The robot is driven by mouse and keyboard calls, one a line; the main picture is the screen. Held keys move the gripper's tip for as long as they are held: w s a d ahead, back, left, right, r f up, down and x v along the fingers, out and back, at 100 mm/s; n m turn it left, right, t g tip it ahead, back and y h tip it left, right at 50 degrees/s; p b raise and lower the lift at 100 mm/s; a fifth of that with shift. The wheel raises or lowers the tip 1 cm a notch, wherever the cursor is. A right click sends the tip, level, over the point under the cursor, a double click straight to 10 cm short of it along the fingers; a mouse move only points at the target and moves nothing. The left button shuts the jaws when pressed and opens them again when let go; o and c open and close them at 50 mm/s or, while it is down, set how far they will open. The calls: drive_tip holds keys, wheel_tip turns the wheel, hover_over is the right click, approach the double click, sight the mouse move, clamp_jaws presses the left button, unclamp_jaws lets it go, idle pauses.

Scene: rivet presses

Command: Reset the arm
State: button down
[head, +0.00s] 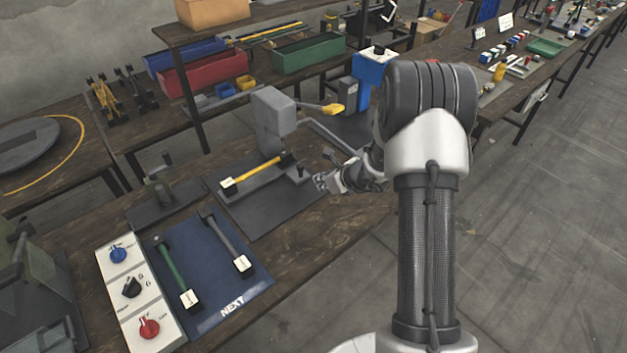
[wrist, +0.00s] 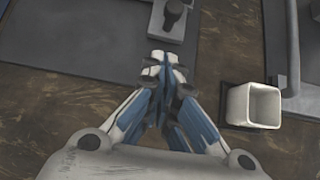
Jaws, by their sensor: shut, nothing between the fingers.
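My gripper (head: 322,183) is over the front edge of the wooden bench, just right of the grey press base, with its fingers pointing left. In the wrist view my gripper (wrist: 165,68) is shut and empty, its fingertips together at the front edge of the press base. My arm reaches in from the right and bends above the bench. The grey press (head: 268,125) stands behind the gripper, with a yellow-handled piece (head: 255,173) lying on its bed.
A blue NEXT mat (head: 215,290) holds a green-handled piece (head: 180,272) and a grey-handled piece (head: 227,243). Left of it is a white knob panel (head: 133,300). A cream square cup (wrist: 252,106) and a grey tube (wrist: 282,45) are right of the fingers. Open floor lies right.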

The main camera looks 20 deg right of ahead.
drive_tip(key=p+v, duration=0.1)
drive_tip(key=v, duration=0.5)
drive_tip(key=shift+d+r+p, duration=0.3)
drive_tip(key=shift+d, duration=0.05)
drive_tip(key=s+a+r+n+g+y, duration=0.1)
drive_tip(key=s+a+r+n+y, duration=0.1)
drive_tip(key=s+a+r+n, duration=0.5)
drive_tip(key=s+a+r+n+g+y, duration=0.1)
drive_tip(key=s+a+r+n, duration=0.2)
drive_tip(key=a+r+n, duration=0.7)
drive_tip(key=s+a+r+n+g+h, duration=0.1)
drive_tip(key=s+r+n, duration=0.2)
drive_tip(key=s, duration=0.3)
drive_tip(key=s+a+r+n+g, duration=0.1)
drive_tip(key=s+r+n, duration=0.1)
drive_tip(key=s+n, duration=0.25)
drive_tip(key=s+d+n+h, duration=0.2)
drive_tip(key=s+d+n, duration=0.1)
drive_tip(key=s, duration=0.3)
drive_tip(key=s+d+r+n+h, duration=0.1)
drive_tip(key=s+d+n+h, duration=0.2)
drive_tip(key=s, duration=0.3)
drive_tip(key=shift+r+n, duration=0.3)
drive_tip(key=shift+n, duration=0.45)
